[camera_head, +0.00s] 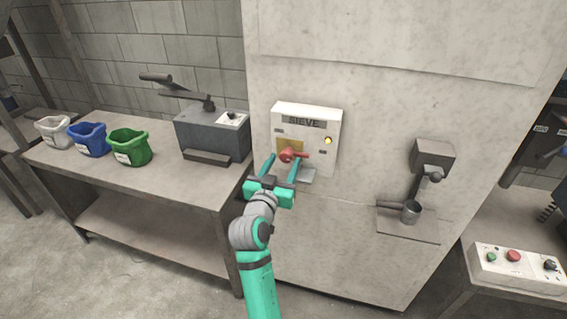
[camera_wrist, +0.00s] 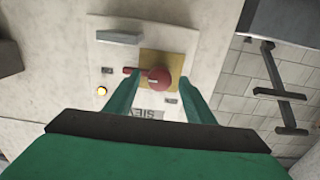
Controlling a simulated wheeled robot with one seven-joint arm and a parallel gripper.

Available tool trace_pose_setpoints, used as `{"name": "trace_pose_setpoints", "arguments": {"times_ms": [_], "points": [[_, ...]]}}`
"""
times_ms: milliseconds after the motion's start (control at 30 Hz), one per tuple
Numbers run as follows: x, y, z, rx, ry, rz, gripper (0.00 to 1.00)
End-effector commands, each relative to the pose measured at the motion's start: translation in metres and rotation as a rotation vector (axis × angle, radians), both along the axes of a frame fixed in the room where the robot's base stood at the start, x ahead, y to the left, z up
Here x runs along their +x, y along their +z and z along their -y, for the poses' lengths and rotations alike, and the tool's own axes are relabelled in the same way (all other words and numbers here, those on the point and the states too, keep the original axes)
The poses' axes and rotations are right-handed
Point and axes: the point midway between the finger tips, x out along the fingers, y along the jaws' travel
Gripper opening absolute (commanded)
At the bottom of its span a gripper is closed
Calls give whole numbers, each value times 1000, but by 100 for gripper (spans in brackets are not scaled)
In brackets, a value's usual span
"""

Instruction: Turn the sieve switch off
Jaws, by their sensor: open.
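The sieve switch box (camera_head: 325,117) is a white panel labelled SIEVE on the concrete wall. Its red rotary switch (camera_head: 289,155) sits on a yellow plate, and a yellow lamp (camera_head: 328,140) glows at its right. In the wrist view the red switch (camera_wrist: 158,78) has its handle pointing left, towards the lamp (camera_wrist: 101,91). My gripper (camera_head: 283,165) is open in front of the box, its teal fingers on either side of the switch. In the wrist view the fingers (camera_wrist: 160,92) flank the knob; I cannot tell whether either touches it.
A table (camera_head: 110,172) at left holds white, blue and green bags (camera_head: 129,147) and a grey machine (camera_head: 213,136). A button panel (camera_head: 514,268) sits at lower right. A small ledge (camera_head: 303,176) juts below the switch.

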Motion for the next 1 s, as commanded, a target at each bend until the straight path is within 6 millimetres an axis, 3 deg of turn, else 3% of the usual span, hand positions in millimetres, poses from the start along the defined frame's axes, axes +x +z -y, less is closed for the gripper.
{"name": "trace_pose_setpoints", "arguments": {"times_ms": [367, 533, 567, 1000], "points": [[5, 0, 1, 0, 1, 1, 49], [5, 0, 1, 0, 1, 1, 11], [5, 0, 1, 0, 1, 1, 8], [5, 0, 1, -79, 1, -20, 8]]}}
